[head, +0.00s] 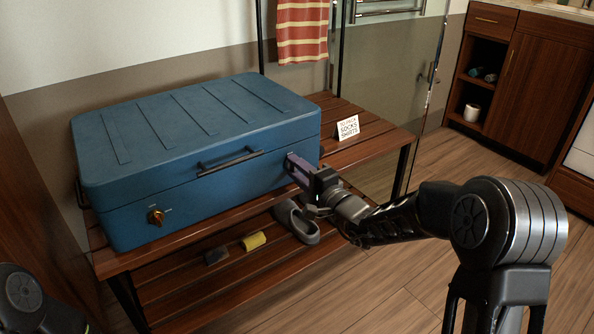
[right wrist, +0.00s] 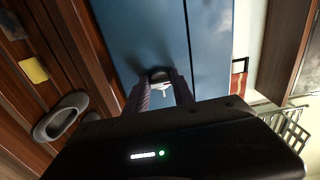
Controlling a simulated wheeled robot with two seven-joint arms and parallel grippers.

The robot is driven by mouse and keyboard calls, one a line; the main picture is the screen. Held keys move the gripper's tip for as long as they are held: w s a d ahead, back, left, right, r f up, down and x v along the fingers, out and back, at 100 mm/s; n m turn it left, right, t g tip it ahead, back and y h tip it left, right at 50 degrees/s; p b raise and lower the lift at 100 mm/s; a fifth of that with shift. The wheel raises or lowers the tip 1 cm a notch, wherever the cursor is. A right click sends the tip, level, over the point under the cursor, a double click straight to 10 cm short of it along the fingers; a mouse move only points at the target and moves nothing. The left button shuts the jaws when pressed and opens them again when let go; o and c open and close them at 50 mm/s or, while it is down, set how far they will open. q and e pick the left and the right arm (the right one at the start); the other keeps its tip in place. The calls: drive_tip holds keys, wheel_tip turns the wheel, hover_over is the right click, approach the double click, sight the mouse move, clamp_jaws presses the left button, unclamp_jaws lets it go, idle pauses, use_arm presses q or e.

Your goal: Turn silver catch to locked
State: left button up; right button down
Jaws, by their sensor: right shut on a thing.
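The closed blue suitcase (head: 200,200) lies on a slatted wooden bench, its front towards me. My right gripper (head: 292,163) is at the right end of the suitcase front. It is shut on a small silver catch, which the fingers hide in the head view. In the right wrist view a pale bit of the silver catch (right wrist: 161,92) shows between the fingers (right wrist: 158,84), against the blue front (right wrist: 150,35). I cannot tell which way the catch is turned. A brass catch (head: 156,217) sits at the left of the same front. My left gripper is not in view.
A small sign (head: 347,128) stands on the bench (head: 375,142) right of the suitcase. A dark handle (head: 230,161) sticks out of the suitcase front. Grey shoes (head: 297,222) and a yellow item (head: 253,241) are on the lower shelf. The floor at right is clear.

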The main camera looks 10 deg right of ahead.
drive_tip(key=shift+f, duration=0.1)
drive_tip(key=c, duration=1.1)
unclamp_jaws()
drive_tip(key=p+v, duration=0.2)
drive_tip(key=v, duration=0.6)
